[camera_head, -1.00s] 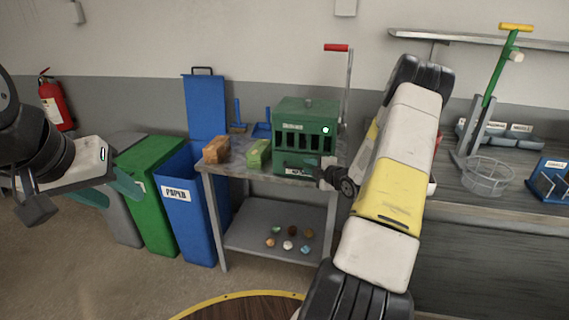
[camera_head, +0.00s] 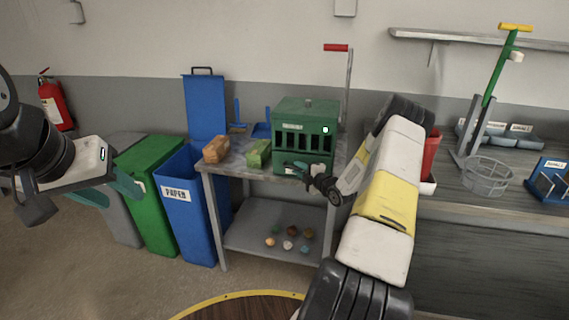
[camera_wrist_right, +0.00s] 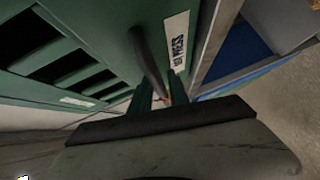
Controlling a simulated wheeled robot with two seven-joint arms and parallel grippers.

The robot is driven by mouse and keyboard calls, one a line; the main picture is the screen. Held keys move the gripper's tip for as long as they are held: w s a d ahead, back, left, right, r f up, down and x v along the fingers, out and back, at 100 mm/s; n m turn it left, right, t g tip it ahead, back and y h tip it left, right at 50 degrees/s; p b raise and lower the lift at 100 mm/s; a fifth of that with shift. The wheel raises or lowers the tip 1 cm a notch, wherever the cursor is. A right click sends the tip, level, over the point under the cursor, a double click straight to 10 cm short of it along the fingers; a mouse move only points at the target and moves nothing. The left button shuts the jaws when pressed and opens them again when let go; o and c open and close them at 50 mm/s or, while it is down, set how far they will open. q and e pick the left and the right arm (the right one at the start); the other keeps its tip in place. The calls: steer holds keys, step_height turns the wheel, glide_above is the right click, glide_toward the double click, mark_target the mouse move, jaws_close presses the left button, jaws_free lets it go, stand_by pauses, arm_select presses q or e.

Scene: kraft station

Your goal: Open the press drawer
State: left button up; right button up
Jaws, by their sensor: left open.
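The green press (camera_head: 307,118) stands on the grey table. Its drawer (camera_head: 285,168) is at the bottom front, in the row below the dark slots, and looks closed. My right gripper (camera_head: 299,171) is at the drawer front. In the right wrist view the dark drawer handle (camera_wrist_right: 147,60) runs down between the narrowly spaced fingers of my right gripper (camera_wrist_right: 162,92), which look shut on it; the fingertip contact is partly hidden. The labelled drawer front (camera_wrist_right: 177,42) shows beside the handle. My left gripper (camera_head: 82,196) is open and empty at the far left, away from the press.
An orange-brown block (camera_head: 216,149) and a green block (camera_head: 258,153) lie left of the press. Several small lumps lie on the lower shelf (camera_head: 260,235). Blue (camera_head: 185,220) and green (camera_head: 150,220) bins stand left of the table. A red-handled lever (camera_head: 336,47) rises behind the press.

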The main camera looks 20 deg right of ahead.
jaws_close()
stand_by(1.4)
